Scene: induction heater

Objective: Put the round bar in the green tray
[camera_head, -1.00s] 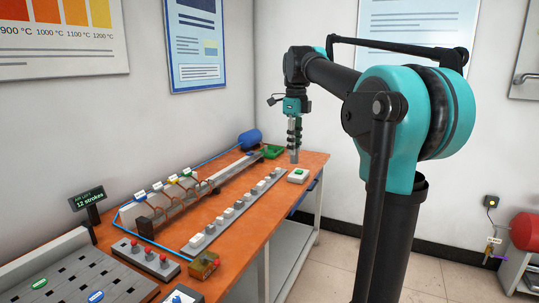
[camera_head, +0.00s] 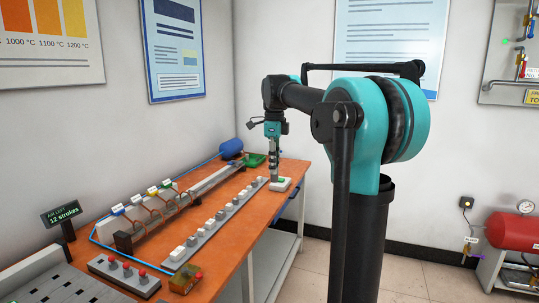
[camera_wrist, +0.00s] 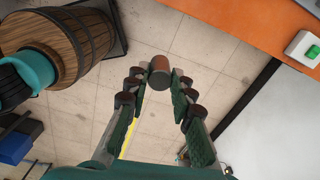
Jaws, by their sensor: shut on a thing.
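The round bar (camera_wrist: 160,72) shows in the wrist view as a short cylinder, reddish brown with a grey end. My gripper (camera_wrist: 159,80) is shut on it, with one finger on each side at the tips. In the head view my gripper (camera_head: 274,178) points down near the far right end of the bench, and the bar cannot be made out there. The green tray (camera_head: 255,160) lies on the bench just left of and behind my gripper. The wrist view does not show the tray.
A white box with a green button (camera_head: 281,184) sits at the bench edge close to my gripper. A row of blocks on a grey strip (camera_head: 219,220) and the coil rig (camera_head: 152,213) fill the bench's middle. In the wrist view a wooden barrel (camera_wrist: 65,35) stands on the floor.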

